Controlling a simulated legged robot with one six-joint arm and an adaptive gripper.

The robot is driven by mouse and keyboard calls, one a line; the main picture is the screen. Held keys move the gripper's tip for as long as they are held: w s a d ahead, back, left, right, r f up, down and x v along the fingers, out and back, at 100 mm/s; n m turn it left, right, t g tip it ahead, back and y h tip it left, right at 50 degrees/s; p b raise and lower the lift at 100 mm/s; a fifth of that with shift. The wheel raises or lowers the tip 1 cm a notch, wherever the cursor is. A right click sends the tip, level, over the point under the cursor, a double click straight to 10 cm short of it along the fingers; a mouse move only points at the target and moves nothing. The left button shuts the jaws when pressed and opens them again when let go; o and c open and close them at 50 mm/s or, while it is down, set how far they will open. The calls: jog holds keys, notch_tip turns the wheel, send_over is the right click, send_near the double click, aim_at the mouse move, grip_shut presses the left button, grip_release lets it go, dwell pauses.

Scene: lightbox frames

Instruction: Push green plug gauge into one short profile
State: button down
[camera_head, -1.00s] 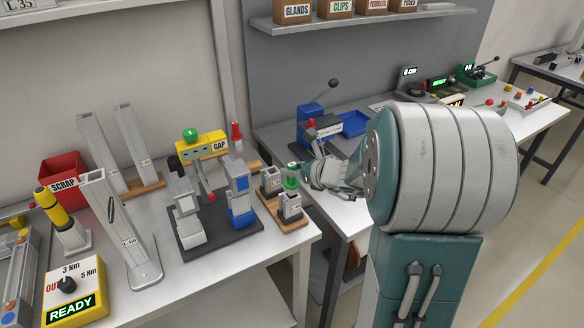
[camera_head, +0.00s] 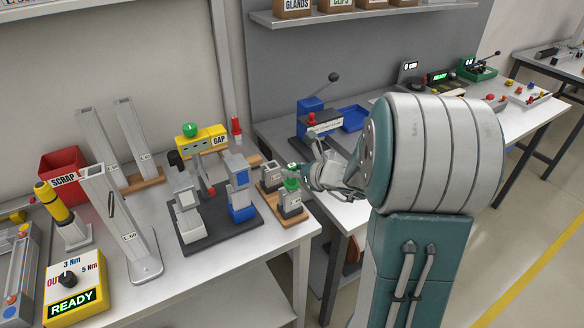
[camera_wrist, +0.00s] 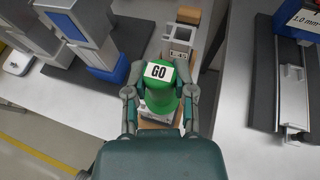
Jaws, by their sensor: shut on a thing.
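The green plug gauge (camera_wrist: 160,82), marked GO, sits upright between the fingers of my gripper (camera_wrist: 160,100) in the wrist view. My gripper is shut on it. In the head view the green gauge (camera_head: 291,184) is over the nearer short profile (camera_head: 290,201) on a wooden base. The second short profile (camera_head: 270,178) stands just behind; it also shows in the wrist view (camera_wrist: 180,38), its open top empty. The gauge and my fingers hide the top of the nearer profile, so I cannot tell how deep the gauge is in it.
A GAP fixture (camera_head: 215,215) with grey and blue posts stands left of the short profiles. Tall profiles (camera_head: 113,225), a red SCRAP bin (camera_head: 62,170) and a READY box (camera_head: 72,290) are farther left. A blue tray (camera_head: 353,120) lies on the back bench.

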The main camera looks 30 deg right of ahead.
jog(key=shift+f, duration=0.75)
jog(key=shift+c, duration=1.9)
grip_release()
jog(key=v, duration=1.2)
jog(key=shift+w, duration=0.1)
